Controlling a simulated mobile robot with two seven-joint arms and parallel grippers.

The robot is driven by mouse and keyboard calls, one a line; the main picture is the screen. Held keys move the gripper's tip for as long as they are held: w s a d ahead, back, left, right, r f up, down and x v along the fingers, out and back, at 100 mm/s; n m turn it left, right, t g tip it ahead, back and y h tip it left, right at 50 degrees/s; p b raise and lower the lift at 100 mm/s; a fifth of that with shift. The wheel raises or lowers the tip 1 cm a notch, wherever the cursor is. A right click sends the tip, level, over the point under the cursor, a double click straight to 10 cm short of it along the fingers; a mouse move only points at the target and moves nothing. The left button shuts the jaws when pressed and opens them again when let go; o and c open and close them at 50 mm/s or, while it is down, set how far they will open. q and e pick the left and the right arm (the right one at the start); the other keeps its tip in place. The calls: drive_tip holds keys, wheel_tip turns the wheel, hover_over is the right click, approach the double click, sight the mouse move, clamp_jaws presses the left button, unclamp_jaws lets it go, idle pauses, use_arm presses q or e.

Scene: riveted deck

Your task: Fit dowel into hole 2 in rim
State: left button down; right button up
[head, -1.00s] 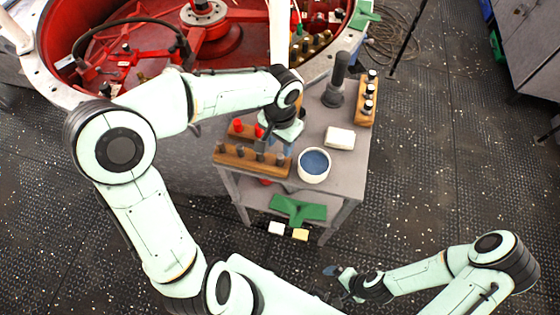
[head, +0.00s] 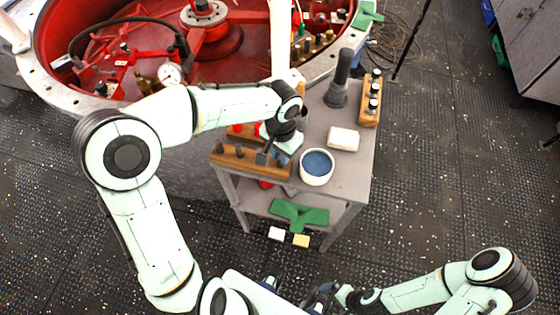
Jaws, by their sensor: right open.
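A wooden rack (head: 232,160) holding several dark dowels (head: 239,151) lies along the near left edge of the cart top. My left gripper (head: 264,157) points down at the rack's right part, close to a dowel there. Its fingers are small and dark against the rack, so I cannot tell whether they are shut on a dowel. The pale rim (head: 84,103) with a row of holes circles the red drum at the upper left; which hole is number 2 is not readable. My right gripper (head: 322,296) is open, low at the bottom edge, away from the cart.
The grey cart top (head: 345,175) carries a white bowl with blue contents (head: 317,166), a white block (head: 343,139), a dark upright cylinder (head: 339,82) and a wooden block with black-topped pieces (head: 370,100). A green piece (head: 299,214) lies on the lower shelf.

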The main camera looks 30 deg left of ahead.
use_arm(q)
drive_tip(key=shift+r, duration=0.1)
drive_tip(key=shift+r+p, duration=1.7)
drive_tip(key=shift+r, duration=0.95)
use_arm(e)
drive_tip(key=shift+w+r, duration=0.4)
drive_tip(key=shift+r, duration=0.3)
drive_tip(key=shift+w+r, duration=0.35)
drive_tip(key=shift+r, duration=0.3)
drive_tip(key=shift+w+r, duration=0.4)
drive_tip(key=shift+r, duration=0.3)
